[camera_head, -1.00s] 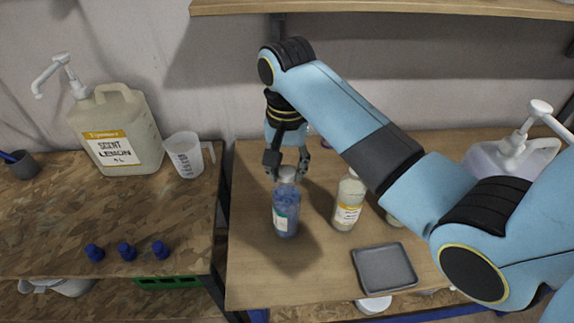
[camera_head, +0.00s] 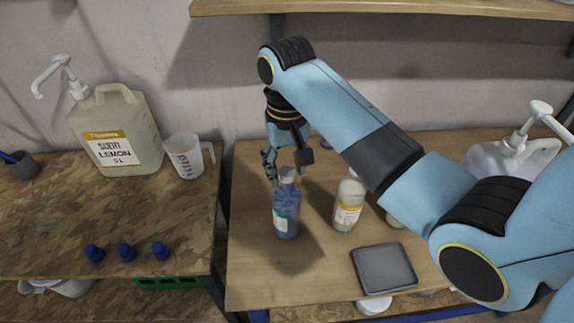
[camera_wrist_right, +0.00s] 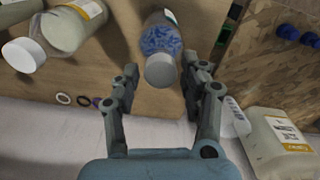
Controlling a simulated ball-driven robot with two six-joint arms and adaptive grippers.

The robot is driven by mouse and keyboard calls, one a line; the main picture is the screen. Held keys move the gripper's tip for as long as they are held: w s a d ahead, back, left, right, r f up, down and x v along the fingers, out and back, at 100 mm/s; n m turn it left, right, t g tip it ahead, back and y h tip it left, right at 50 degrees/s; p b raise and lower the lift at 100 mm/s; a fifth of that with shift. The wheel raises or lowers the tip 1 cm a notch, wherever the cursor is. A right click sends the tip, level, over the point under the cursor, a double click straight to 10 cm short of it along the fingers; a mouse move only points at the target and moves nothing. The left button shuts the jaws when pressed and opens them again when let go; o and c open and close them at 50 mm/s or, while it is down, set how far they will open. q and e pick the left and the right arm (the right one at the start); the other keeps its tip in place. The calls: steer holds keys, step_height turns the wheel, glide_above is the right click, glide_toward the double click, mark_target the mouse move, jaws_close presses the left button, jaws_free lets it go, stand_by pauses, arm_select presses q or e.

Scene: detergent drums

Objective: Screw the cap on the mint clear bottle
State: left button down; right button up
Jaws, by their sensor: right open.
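The clear bottle with blue contents and a white and teal label (camera_head: 285,215) stands upright on the right-hand table. A pale grey-white cap (camera_head: 287,174) sits on its neck; whether it is tight cannot be told. In the right wrist view the cap (camera_wrist_right: 160,71) appears between the fingertips, with the blue bottle body (camera_wrist_right: 160,40) beyond. My right gripper (camera_head: 286,168) points down over the bottle top, open, with fingers apart on either side of the cap. It also shows in the right wrist view (camera_wrist_right: 160,72), with a visible gap at each side. My left gripper is not in view.
A cream bottle (camera_head: 347,205) stands just right of the blue one, and a grey tray (camera_head: 384,269) lies in front. A shelf (camera_head: 400,8) hangs above.

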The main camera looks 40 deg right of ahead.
steer(key=n, duration=0.5)
steer(key=shift+n, duration=0.4)
steer(key=n, duration=0.5)
steer(key=shift+n, duration=0.4)
jaws_close()
steer(key=m, duration=0.4)
steer(key=shift+f, duration=0.1)
steer(key=shift+m, duration=0.9)
